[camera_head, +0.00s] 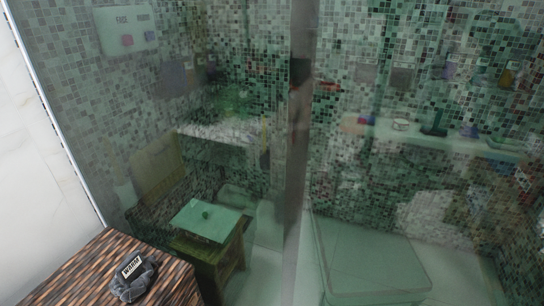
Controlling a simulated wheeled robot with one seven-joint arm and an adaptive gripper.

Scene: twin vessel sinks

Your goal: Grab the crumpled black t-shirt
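A small crumpled dark grey to black cloth (133,278) lies on a brown wood-strip surface at the bottom left of the head view. It looks like the crumpled t-shirt, with a pale patch of dark lettering on its top. The cloth lies close to the right side of that surface. My gripper is not in view, and nothing touches the cloth from above.
The brown wood-strip top (85,272) has bare room left of the cloth. A glass wall (420,170) with a vertical post (298,150) stands behind and to the right. A small table (212,220) with a pale top shows through or in the glass.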

